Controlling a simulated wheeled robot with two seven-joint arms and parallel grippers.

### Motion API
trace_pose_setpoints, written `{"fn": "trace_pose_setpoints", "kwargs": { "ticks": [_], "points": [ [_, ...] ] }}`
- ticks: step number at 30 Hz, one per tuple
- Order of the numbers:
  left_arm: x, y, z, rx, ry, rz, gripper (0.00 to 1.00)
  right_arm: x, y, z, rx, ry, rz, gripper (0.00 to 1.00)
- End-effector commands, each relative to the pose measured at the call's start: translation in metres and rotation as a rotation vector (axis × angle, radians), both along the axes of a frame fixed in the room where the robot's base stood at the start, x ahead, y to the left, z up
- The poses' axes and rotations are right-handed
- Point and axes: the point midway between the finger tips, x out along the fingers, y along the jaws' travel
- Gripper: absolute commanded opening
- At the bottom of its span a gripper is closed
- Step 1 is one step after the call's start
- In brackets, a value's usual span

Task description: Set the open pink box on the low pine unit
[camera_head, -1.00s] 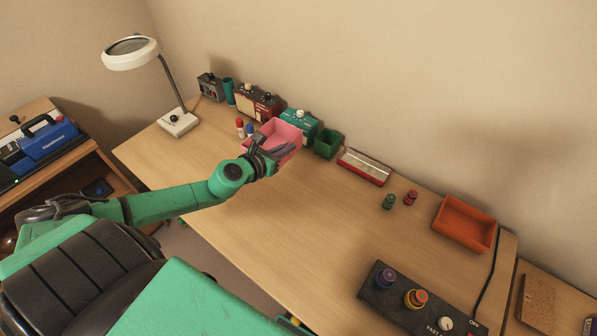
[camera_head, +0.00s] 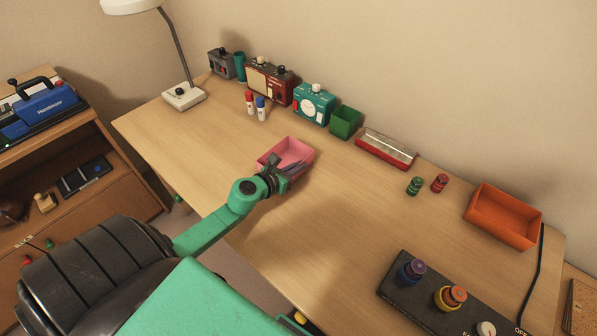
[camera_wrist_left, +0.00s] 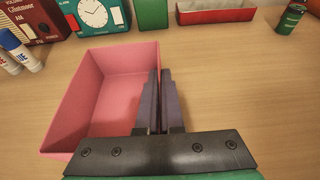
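The open pink box (camera_head: 298,150) is over the desk, left of its middle, and looks empty. It also shows in the left wrist view (camera_wrist_left: 100,80). My left gripper (camera_head: 284,165) is shut on the box's right-hand wall, one finger each side, in the left wrist view (camera_wrist_left: 161,88). I cannot tell whether the box's base touches the desk. A low wooden unit (camera_head: 132,190), probably the pine unit, stands left of the desk with an open shelf. My right gripper is not in view.
A blue machine (camera_head: 45,108) stands on the unit's top; a dark tablet-like item (camera_head: 84,176) and a stamp (camera_head: 45,202) are on its shelf. The desk's front left is clear.

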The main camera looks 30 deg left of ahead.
Motion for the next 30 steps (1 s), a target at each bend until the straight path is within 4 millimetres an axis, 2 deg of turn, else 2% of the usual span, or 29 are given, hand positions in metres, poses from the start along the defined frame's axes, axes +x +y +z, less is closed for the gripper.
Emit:
{"fn": "trace_pose_setpoints", "kwargs": {
  "ticks": [7,8,9,10,22,26,30],
  "points": [
    [0.000,0.000,-0.002,0.001,0.000,0.000,0.00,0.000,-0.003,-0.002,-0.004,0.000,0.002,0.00],
    [0.000,0.000,-0.002,0.000,0.001,0.000,0.07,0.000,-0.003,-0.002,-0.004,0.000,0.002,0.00],
    [0.000,0.000,-0.001,0.000,0.001,0.000,0.23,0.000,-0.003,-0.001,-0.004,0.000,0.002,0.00],
    [0.000,0.000,-0.001,0.000,0.001,0.000,0.33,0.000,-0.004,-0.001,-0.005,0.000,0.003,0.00],
    [-0.001,0.000,0.005,0.000,0.001,0.000,0.33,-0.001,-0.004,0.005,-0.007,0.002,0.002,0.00],
    [-0.017,0.003,0.006,0.002,0.004,0.001,0.33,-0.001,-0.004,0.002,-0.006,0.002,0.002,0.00],
    [-0.041,0.005,0.014,0.000,0.004,0.000,0.33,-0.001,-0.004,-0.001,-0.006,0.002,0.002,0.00]
  ]
}}
